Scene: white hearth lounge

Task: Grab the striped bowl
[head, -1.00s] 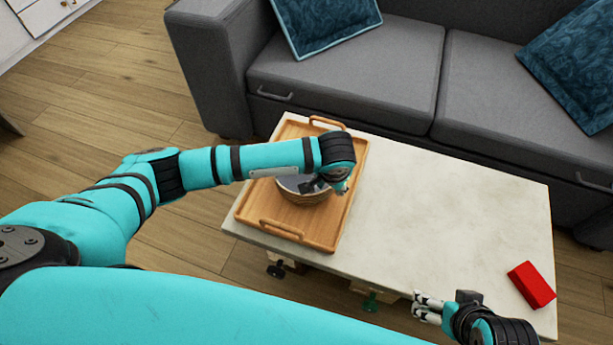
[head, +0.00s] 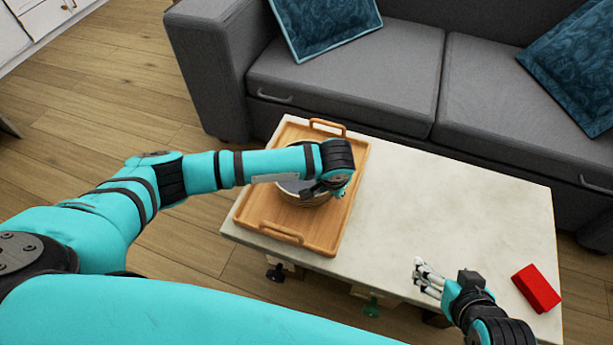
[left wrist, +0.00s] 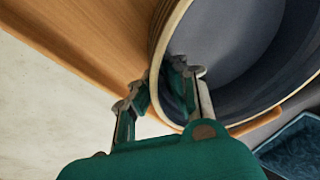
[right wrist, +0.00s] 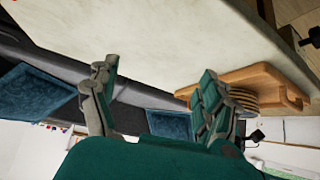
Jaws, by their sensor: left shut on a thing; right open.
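The striped bowl (head: 291,188) is in the wooden tray (head: 312,232), partly hidden by my left wrist in the head view. In the left wrist view the bowl (left wrist: 225,45) shows a grey inside and a striped wooden outside. My left gripper (left wrist: 160,82) is shut on its wall, one finger inside and one outside. In the right wrist view the bowl (right wrist: 243,99) shows its striped side at the tray. My right gripper (head: 428,278) is open and empty over the near right part of the table; its spread fingers also show in the right wrist view (right wrist: 160,95).
The pale stone table (head: 450,205) has a clear middle. A red block (head: 536,288) lies near its right end, close to my right gripper. A grey sofa (head: 350,70) with blue cushions (head: 325,22) stands behind the table.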

